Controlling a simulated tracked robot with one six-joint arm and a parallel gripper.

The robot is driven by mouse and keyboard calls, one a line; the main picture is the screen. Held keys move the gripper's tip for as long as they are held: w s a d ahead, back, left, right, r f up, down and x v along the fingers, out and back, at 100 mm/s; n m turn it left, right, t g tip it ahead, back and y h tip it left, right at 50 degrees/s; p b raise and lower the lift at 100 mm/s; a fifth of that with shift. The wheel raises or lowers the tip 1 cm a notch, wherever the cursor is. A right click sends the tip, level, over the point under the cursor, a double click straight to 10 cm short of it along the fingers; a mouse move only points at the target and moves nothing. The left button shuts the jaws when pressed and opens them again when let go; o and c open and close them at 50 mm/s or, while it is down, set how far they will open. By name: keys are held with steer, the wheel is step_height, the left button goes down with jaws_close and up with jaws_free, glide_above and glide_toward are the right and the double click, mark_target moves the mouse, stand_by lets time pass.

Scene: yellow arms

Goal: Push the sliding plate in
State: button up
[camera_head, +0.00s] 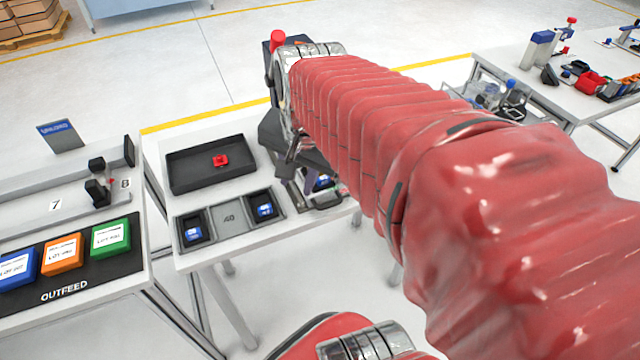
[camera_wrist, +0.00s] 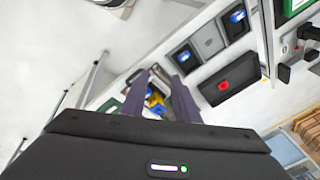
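My gripper (camera_head: 290,165) hangs over the right end of the small white table, partly hidden behind my arm. In the wrist view my gripper (camera_wrist: 158,75) has its two dark fingers apart, with nothing held between them. A grey fixture (camera_head: 326,200) with a blue part on it sits at the table's right end, just beyond the fingers. It shows between the fingers in the wrist view (camera_wrist: 160,74), with blue and yellow parts nearby. The sliding plate appears to belong to this fixture, but its edges and how far out it stands cannot be made out.
A black tray (camera_head: 206,180) with a red piece (camera_head: 220,160) and a two-pocket holder marked 40 (camera_head: 230,218) stand left of my gripper. A table with blue, orange and green outfeed bins (camera_head: 110,236) is farther left. Another cluttered table (camera_head: 510,60) stands at right.

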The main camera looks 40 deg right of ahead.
mark_target(331, 204)
steer(key=s+d+f+m+g, duration=0.1)
steer(key=d+m, duration=0.7)
steer(key=d, duration=0.1)
steer(key=shift+d+f, duration=0.2)
steer(key=shift+d, duration=0.2)
steer(key=x, duration=1.4)
steer(key=shift+s+a, duration=0.25)
steer(key=shift+a, duration=0.1)
jaws_close()
